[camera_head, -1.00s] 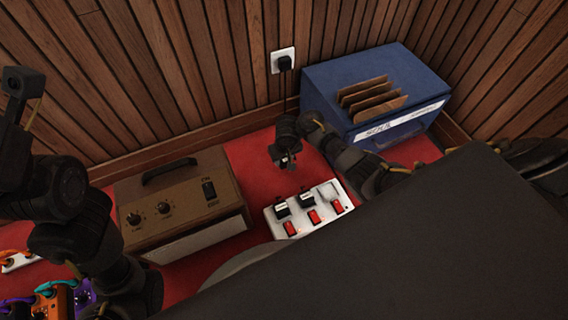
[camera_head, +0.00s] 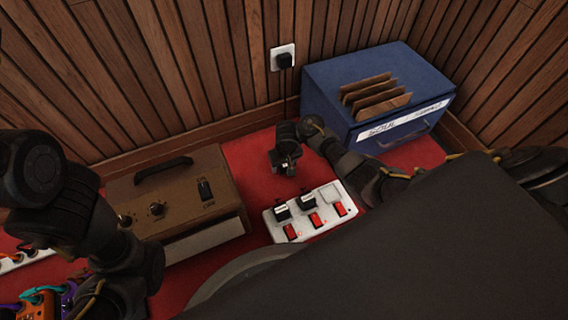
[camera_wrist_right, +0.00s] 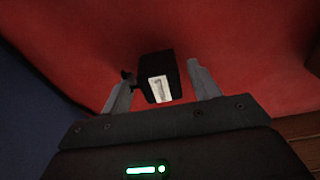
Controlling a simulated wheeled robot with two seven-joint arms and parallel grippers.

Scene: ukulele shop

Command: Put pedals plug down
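The black plug (camera_wrist_right: 150,68) with a pale label lies between the two fingertips of my right gripper (camera_wrist_right: 160,72) in the right wrist view. Thin strips of red seem to show between it and the fingers, so the gripper looks open around it. In the head view my right gripper (camera_head: 285,163) is low over the red carpet, just behind the white power strip (camera_head: 268,228). The strip carries two black plugs, red switches and one empty socket at its right end. My left arm is at the left edge; its fingertips are not visible.
A brown amplifier (camera_head: 170,193) stands left of the strip. A blue crate (camera_head: 345,85) with cardboard dividers stands at the right rear. A wall outlet (camera_head: 283,58) holds a black plug. Colourful pedals (camera_head: 45,302) lie at the lower left.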

